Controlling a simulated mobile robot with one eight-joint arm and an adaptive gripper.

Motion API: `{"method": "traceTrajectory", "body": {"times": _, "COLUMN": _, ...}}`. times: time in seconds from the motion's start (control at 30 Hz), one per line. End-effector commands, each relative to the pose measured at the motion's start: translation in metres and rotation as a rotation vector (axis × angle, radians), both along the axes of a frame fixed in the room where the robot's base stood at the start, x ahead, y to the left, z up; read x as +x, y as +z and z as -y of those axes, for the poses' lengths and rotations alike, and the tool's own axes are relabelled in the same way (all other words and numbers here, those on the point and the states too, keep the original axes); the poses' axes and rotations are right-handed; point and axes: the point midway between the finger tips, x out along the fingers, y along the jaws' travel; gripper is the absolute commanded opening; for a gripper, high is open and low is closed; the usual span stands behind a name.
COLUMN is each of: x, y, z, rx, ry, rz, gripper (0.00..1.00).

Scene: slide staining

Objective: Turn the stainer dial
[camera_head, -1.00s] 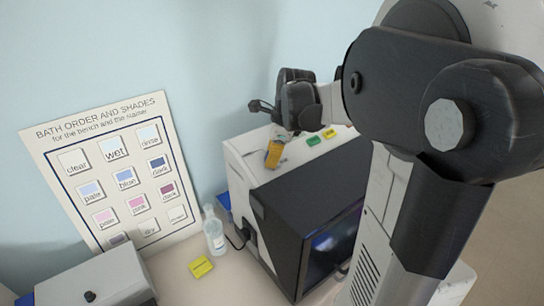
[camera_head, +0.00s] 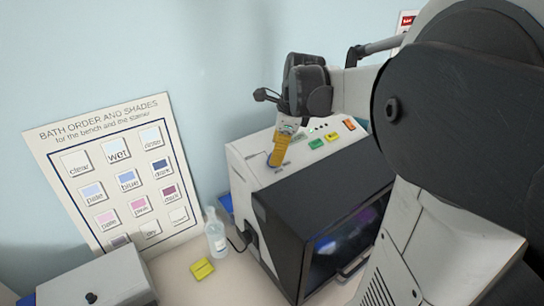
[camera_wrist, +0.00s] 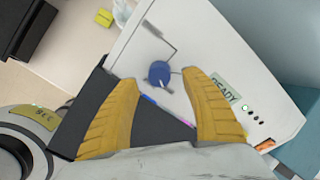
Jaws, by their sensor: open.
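The stainer (camera_head: 318,200) is a white and black box on the bench with a dark front window.
Green, yellow and orange labels (camera_head: 331,137) lie on the top panel to the right of my gripper. A clear bottle (camera_head: 216,238) and a yellow block (camera_head: 202,268) stand left of the stainer. A grey box (camera_head: 98,281) is at lower left. A chart (camera_head: 115,175) leans on the wall.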

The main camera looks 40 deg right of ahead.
Motion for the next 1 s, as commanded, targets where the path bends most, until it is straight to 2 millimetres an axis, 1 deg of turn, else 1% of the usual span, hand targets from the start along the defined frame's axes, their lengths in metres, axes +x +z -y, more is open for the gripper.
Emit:
{"method": "traceTrajectory", "body": {"times": 0.03, "x": -0.005, "y": 0.012, "z": 0.000, "rx": 0.000, "ry": -0.001, "rz": 0.000, "gripper": 0.55}}
{"method": "traceTrajectory", "body": {"times": 0.2, "x": -0.016, "y": 0.046, "z": -0.001, "rx": 0.000, "ry": -0.001, "rz": 0.000, "gripper": 0.55}}
{"method": "traceTrajectory", "body": {"times": 0.3, "x": -0.021, "y": 0.060, "z": -0.001, "rx": 0.000, "ry": -0.001, "rz": 0.000, "gripper": 0.55}}
{"method": "traceTrajectory", "body": {"times": 0.4, "x": -0.024, "y": 0.069, "z": -0.001, "rx": 0.000, "ry": 0.000, "rz": 0.000, "gripper": 0.55}}
{"method": "traceTrajectory", "body": {"times": 0.53, "x": -0.025, "y": 0.073, "z": -0.001, "rx": 0.000, "ry": 0.000, "rz": 0.000, "gripper": 0.55}}
{"method": "traceTrajectory", "body": {"times": 0.9, "x": -0.025, "y": 0.073, "z": -0.001, "rx": -0.001, "ry": 0.002, "rz": 0.000, "gripper": 0.55}}
{"method": "traceTrajectory", "body": {"times": 0.97, "x": -0.025, "y": 0.073, "z": -0.005, "rx": -0.008, "ry": 0.022, "rz": 0.002, "gripper": 0.55}}
{"method": "traceTrajectory", "body": {"times": 1.0, "x": -0.026, "y": 0.072, "z": -0.010, "rx": -0.021, "ry": 0.054, "rz": 0.005, "gripper": 0.55}}
